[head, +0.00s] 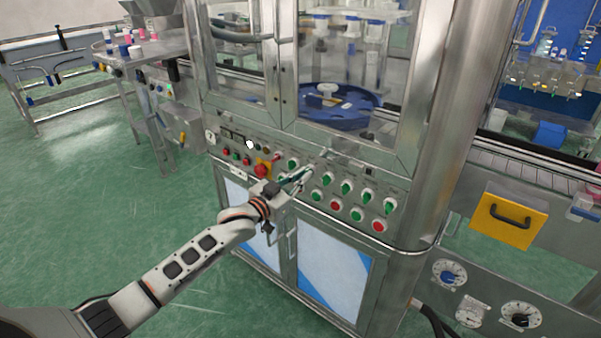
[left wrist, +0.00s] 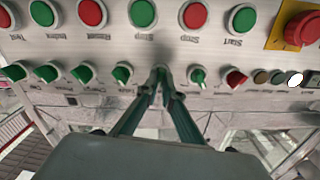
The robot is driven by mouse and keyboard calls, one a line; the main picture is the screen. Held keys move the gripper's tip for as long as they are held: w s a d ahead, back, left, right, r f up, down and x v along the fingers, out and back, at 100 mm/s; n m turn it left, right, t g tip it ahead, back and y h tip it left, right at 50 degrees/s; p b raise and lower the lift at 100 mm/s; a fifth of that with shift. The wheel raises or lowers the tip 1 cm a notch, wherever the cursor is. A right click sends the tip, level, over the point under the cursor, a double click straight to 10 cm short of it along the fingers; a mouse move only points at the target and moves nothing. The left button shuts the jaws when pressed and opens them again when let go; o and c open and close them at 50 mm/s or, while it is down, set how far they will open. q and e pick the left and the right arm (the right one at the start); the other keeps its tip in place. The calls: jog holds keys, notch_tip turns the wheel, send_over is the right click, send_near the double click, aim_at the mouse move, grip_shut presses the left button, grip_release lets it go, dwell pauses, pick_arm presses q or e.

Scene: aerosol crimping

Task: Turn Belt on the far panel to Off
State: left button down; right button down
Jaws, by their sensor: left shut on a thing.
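The control panel (head: 300,190) runs across the front of the steel machine, with rows of knobs and buttons. My left gripper (head: 307,172) is at its upper row, between a green knob (head: 293,163) and another green knob (head: 328,178). In the left wrist view, where the panel appears upside down, the fingers (left wrist: 163,88) are closed on a selector knob (left wrist: 162,72). They mostly hide this knob, so its turned position cannot be told. Its label is too blurred to read. A green knob (left wrist: 122,74) and another (left wrist: 197,77) flank it. My right gripper is out of view.
A red emergency stop (left wrist: 304,28) on a yellow plate sits close to the gripped row. Green and red push buttons, such as a red one (left wrist: 196,15), line the other row. A yellow handled panel (head: 509,220) and dials (head: 449,274) are at right. Green floor is open at left.

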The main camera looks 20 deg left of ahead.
pick_arm(q)
jog(key=n+p, duration=0.4)
jog(key=n, duration=0.4)
jog(key=shift+p, duration=0.35)
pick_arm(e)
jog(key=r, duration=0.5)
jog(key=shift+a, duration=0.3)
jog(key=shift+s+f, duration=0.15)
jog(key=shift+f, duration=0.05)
pick_arm(q)
jog(key=c, duration=2.2)
grip_release()
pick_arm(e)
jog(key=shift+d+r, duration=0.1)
